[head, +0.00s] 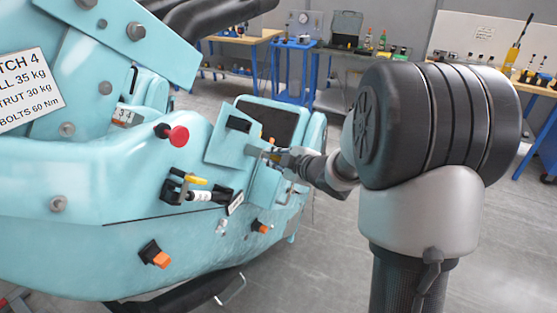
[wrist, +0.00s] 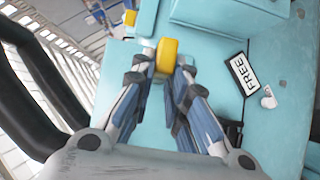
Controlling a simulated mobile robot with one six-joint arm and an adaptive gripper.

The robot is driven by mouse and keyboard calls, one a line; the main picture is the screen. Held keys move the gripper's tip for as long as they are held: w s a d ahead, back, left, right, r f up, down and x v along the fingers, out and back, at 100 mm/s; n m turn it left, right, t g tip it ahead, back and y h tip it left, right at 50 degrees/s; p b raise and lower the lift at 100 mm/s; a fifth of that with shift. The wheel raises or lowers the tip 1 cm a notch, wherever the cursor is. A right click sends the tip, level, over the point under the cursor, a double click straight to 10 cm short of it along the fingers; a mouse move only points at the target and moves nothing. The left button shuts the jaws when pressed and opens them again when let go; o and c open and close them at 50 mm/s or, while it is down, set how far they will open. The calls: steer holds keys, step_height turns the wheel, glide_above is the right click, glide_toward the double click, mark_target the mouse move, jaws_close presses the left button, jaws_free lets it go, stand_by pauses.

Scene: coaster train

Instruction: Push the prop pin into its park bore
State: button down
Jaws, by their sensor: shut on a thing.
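My gripper (wrist: 162,72) is shut on a yellow rounded piece (wrist: 167,55), which I take to be the head of the prop pin. It sits between the two fingertips in the wrist view, against the light-blue car body. Its shank and the park bore cannot be made out. In the head view my gripper (head: 268,153) reaches in from the right to the light-blue panel beside the dark opening. The pin is too small or hidden to make out there. I cannot tell whether the pin is in a bore.
The light-blue body (head: 80,215) carries a red knob (head: 177,136), a yellow-handled clamp (head: 195,180) and orange switches (head: 161,259). Workbenches stand behind. Grey floor is open below the arm.

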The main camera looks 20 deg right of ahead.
steer(key=shift+w+a, duration=0.55)
steer(key=shift+w, duration=0.1)
steer(key=c, duration=1.5)
jaws_free()
steer(key=v, duration=1.2)
